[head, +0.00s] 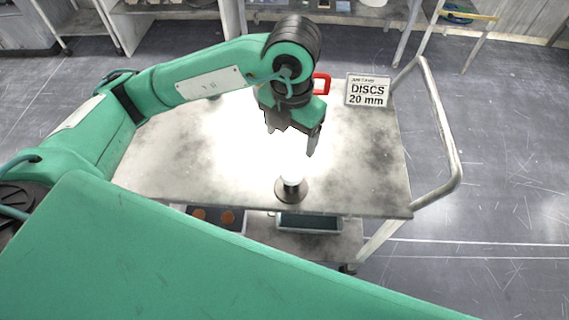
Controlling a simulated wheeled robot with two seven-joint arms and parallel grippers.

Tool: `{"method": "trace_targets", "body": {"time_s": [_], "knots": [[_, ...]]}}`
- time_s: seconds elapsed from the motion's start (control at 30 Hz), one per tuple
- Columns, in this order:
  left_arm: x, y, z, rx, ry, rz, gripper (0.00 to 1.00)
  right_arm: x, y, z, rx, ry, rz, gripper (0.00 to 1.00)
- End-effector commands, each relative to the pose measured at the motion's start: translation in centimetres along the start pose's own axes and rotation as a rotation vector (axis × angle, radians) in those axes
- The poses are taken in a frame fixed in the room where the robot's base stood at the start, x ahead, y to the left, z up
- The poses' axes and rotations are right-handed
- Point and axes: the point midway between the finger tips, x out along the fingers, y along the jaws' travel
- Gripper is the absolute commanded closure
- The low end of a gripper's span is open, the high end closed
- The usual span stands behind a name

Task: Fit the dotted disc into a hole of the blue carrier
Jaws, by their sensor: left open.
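A small round stand (292,191) with a dark base sits near the front edge of the cart top. A pale round piece (293,180) is on it; glare hides any dots, so I cannot tell if it is the dotted disc. My left gripper (296,142) is open and empty, pointing down a little above and behind the stand. The blue carrier is not seen in the head view. My right gripper is not in view.
The metal cart top (370,160) is mostly clear, with strong glare in its middle. A sign (368,91) reading "DISCS 20 mm" stands at the back right, near a red frame (321,84). A tubular handle (447,130) bounds the right. Trays sit on the lower shelf.

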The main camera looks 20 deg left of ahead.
Motion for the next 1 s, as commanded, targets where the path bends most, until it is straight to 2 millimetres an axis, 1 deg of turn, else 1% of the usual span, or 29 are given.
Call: {"method": "trace_targets", "body": {"time_s": [0.03, 0.1, 0.2, 0.23, 0.3, 0.37, 0.4, 0.5, 0.6, 0.73, 0.87, 0.9, 1.0], "knots": [[0.8, -0.1, -0.1, 0.0, 0.006, -0.002, 0.24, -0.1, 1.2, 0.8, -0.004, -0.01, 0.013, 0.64], [1.9, -0.1, -0.1, -0.001, 0.006, -0.003, 0.24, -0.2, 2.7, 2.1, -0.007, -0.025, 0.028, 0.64], [3.2, -0.1, -0.1, 0.0, 0.006, -0.004, 0.24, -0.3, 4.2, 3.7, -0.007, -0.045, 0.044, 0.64], [3.7, -0.1, -0.1, 0.0, 0.006, -0.004, 0.24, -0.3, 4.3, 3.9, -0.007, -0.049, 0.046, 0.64], [4.6, -0.1, -0.1, 0.0, 0.005, -0.004, 0.24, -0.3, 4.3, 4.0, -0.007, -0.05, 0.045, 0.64], [5.4, -0.1, -0.1, -0.001, 0.006, -0.003, 0.24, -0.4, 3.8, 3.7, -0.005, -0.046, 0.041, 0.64], [6.0, -0.1, -0.1, 0.0, 0.006, -0.002, 0.24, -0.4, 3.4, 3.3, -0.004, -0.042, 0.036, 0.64], [7.0, -0.1, -0.1, 0.0, 0.004, -0.003, 0.24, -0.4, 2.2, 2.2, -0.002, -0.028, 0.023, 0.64], [7.5, -0.1, -0.1, 0.0, 0.003, -0.002, 0.24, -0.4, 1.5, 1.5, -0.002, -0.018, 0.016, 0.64], [8.5, -0.2, -0.1, 0.0, 0.005, -0.003, 0.24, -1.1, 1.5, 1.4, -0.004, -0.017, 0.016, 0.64], [10.4, -0.4, -0.2, 0.0, 0.007, -0.002, 0.24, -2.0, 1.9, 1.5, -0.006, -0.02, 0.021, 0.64], [11.1, -0.4, -0.1, -0.001, 0.005, -0.002, 0.24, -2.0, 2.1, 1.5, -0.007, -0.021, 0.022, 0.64], [12.2, -0.4, -0.1, 0.0, 0.004, -0.002, 0.24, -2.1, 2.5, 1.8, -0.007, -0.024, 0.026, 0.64]]}}
